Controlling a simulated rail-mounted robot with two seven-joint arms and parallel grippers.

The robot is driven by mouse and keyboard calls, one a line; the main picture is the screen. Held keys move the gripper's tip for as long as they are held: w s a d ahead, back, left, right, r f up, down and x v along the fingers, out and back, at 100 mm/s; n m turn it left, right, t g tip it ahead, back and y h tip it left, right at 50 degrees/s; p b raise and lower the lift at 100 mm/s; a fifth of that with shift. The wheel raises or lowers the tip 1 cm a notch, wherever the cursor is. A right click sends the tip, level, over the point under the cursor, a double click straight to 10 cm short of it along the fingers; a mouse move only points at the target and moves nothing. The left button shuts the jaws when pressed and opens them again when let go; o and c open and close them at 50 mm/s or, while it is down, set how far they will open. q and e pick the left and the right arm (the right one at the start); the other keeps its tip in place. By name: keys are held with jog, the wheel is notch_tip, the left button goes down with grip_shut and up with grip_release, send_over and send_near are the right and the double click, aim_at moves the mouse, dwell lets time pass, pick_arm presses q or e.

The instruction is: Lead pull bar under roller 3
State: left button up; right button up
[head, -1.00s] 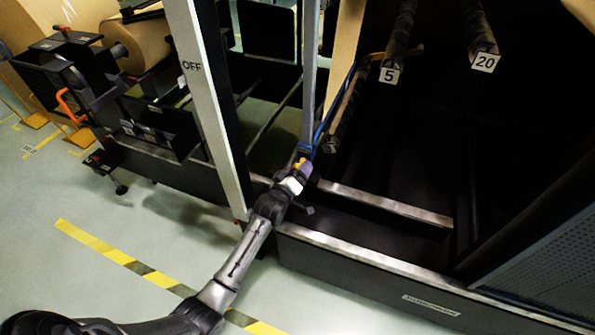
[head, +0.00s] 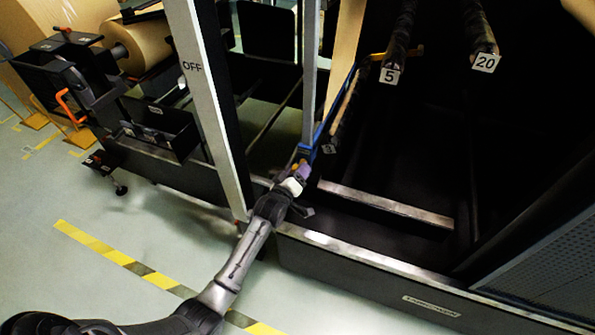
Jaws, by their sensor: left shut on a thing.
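My left gripper (head: 302,172) is at the end of the arm reaching up from the lower left, beside the grey upright of the machine frame. It is shut on the near end of the pull bar (head: 325,124), which shows as a blue strip running up and away to a yellow-orange end by roller 5. The fingers hide the gripped end. A small tag (head: 328,149) hangs just right of the gripper; its number is unreadable, so I cannot tell which is roller 3. Roller 5 (head: 389,75) and roller 20 (head: 485,62) show higher up. My right gripper is out of view.
A white post marked OFF (head: 207,95) stands close left of my left arm. A metal cross rail (head: 385,204) and the front sill (head: 400,274) edge the dark machine bay. A kraft roll (head: 145,45) sits at upper left. Yellow-black floor tape (head: 120,258) crosses open floor.

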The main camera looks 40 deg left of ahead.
pick_arm(q)
jog(key=f, duration=0.1)
jog(key=d+f+b, duration=0.1)
jog(key=f, duration=0.1)
jog(key=f+b, duration=0.1)
jog(key=shift+w+d+f, duration=0.3)
jog(key=shift+d+f, duration=0.1)
jog(key=shift+w+d+f+b, duration=0.1)
jog(key=shift+w+d+f, duration=0.2)
jog(key=shift+d, duration=0.5)
jog(key=shift+w+d+f+b, duration=0.15)
jog(key=shift+w+d, duration=0.1)
jog(key=shift+d, duration=0.6)
jog(key=shift+w+d+f+b, duration=0.1)
jog(key=shift+w+d+f, duration=0.2)
jog(key=shift+d, duration=0.5)
jog(key=shift+r, duration=0.1)
